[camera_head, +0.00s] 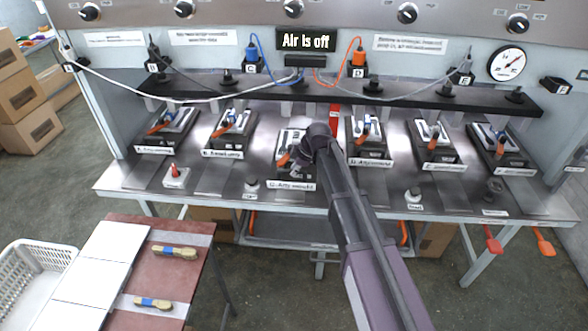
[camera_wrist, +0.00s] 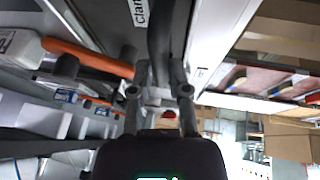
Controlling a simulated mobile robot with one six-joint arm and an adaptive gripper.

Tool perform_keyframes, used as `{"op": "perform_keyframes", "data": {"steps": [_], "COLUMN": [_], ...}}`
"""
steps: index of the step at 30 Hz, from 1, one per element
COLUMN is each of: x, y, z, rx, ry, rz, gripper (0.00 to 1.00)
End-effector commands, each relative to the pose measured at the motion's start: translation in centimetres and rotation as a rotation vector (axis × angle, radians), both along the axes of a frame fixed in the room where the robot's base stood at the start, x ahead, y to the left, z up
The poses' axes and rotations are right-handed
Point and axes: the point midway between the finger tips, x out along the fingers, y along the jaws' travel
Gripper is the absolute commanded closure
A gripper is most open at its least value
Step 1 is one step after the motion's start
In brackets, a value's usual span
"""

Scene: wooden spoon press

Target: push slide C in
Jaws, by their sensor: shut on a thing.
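Slide C (camera_head: 291,185) is the mould station at the middle of the bench, with a white label on its front edge and an orange-handled clamp (camera_head: 284,160). My arm covers its right part. My gripper (camera_head: 302,168) is low at the front of this station. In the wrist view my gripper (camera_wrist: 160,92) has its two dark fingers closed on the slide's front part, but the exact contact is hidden. The orange clamp handle (camera_wrist: 90,58) lies left of the fingers there. A sign above the bench reads "Air is off" (camera_head: 306,40).
Other mould stations stand to the left (camera_head: 229,130) and right (camera_head: 368,138) under a black rail (camera_head: 430,96).

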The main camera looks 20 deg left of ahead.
Motion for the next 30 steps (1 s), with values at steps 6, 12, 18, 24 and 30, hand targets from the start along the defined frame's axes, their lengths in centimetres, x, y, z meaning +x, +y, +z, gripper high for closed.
{"op": "perform_keyframes", "data": {"steps": [6, 12, 18, 24, 30], "x": [3.7, 7.8, 11.8, 14.2, 14.5], "y": [1.0, 2.0, 3.0, 3.6, 3.6], "z": [0.0, 0.0, 0.0, 0.0, 0.1], "rx": [0.002, 0.002, 0.003, 0.002, 0.004], "ry": [-0.005, -0.006, -0.006, -0.004, -0.007], "rz": [-0.002, -0.003, -0.002, -0.002, -0.003], "gripper": [1.0, 1.0, 1.0, 1.0, 1.0]}}
